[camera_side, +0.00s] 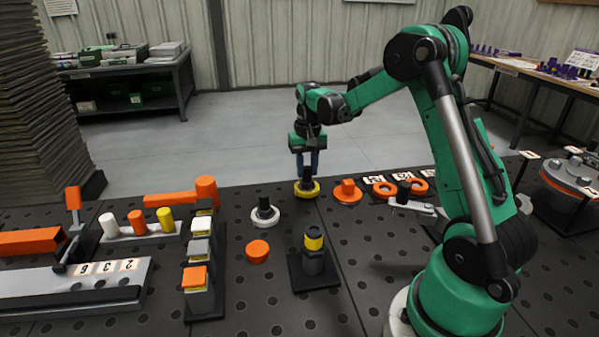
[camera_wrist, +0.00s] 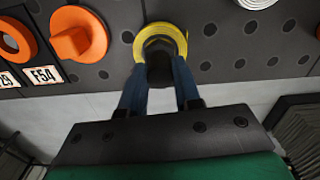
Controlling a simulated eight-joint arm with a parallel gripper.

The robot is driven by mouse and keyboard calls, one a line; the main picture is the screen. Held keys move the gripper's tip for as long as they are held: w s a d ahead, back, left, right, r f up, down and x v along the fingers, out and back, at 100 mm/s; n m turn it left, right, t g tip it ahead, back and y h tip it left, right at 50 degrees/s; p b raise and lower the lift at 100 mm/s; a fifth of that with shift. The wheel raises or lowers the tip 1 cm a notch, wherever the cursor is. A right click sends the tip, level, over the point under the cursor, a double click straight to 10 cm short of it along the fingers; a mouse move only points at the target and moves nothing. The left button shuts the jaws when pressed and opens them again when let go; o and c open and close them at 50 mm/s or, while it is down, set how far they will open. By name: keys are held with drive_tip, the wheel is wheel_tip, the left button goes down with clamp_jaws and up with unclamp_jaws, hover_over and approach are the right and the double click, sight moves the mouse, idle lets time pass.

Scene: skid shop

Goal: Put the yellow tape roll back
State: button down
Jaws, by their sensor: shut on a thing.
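The yellow tape roll (camera_side: 307,194) is a flat yellow ring around a black upright core, at the far side of the dark perforated bench. It also shows at the top middle of the wrist view (camera_wrist: 181,42). My gripper (camera_side: 307,176) points down over it, with its blue fingers on either side of the black core. In the wrist view the gripper (camera_wrist: 160,72) is shut on that core and partly hides it. I cannot tell whether the ring touches the bench. A black holder (camera_side: 314,280) with a yellow-banded black cylinder stands nearer the camera.
A white ring with a black core (camera_side: 265,216) and an orange disc (camera_side: 257,251) lie to the left. An orange knobbed disc (camera_side: 347,192) sits close on the right, with orange rings (camera_side: 384,189) beyond. A stepped rack (camera_side: 205,300) stands left. Bench right of the holder is clear.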

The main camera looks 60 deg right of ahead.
drive_tip(key=shift+f, duration=0.6)
drive_tip(key=shift+c, duration=1.5)
unclamp_jaws()
drive_tip(key=shift+r, duration=3.55)
